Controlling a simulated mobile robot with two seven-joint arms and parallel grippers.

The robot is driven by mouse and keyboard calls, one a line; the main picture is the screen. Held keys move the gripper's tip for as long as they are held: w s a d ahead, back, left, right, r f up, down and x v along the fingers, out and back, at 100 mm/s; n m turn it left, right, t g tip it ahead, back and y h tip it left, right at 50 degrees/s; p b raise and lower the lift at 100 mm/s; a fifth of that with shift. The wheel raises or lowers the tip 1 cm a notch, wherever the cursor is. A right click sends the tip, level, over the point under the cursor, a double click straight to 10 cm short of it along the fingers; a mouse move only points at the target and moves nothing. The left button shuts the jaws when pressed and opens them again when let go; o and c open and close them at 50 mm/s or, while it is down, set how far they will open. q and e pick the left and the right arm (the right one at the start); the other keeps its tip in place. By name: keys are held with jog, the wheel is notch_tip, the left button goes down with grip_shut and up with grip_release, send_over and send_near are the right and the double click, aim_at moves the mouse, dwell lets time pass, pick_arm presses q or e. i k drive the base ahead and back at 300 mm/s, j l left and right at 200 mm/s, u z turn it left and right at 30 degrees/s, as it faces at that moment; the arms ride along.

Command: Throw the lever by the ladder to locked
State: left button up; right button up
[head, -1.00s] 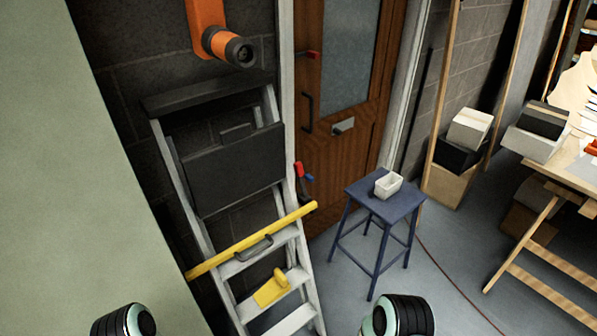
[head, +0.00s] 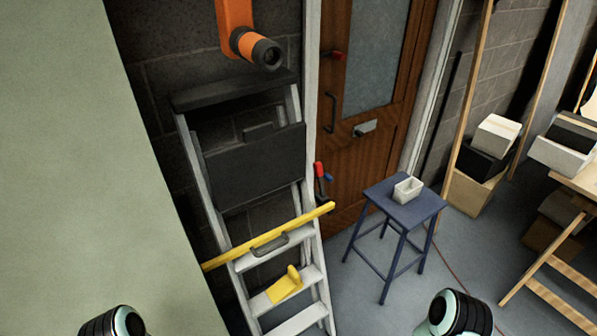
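The ladder (head: 309,262), a pale stepladder with a dark platform (head: 248,165) and a yellow bar (head: 268,236) across it, leans at the dark block wall. Right beside its right rail, near the door frame, is a small lever with a red handle (head: 319,170) and a blue part (head: 328,178). The red handle points up. Any marking for locked is too small to read. Only rounded parts of my two arms show at the bottom edge, well below the lever. Neither gripper's fingers are in view.
A blue stool (head: 403,208) with a white open box (head: 408,189) stands right of the lever, before the wooden door (head: 366,139). A yellow scoop-like thing (head: 286,286) lies on a ladder step. A pale green panel (head: 95,150) fills the left. Stacked boxes (head: 497,135) stand right.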

aim_at(318, 167)
jog(key=i+l+u, duration=0.1)
jog(key=u, duration=0.25)
jog(key=l+u, duration=1.05)
jog(key=l, duration=1.5)
jog(key=k+l+u, duration=0.1)
jog(key=l, duration=0.75)
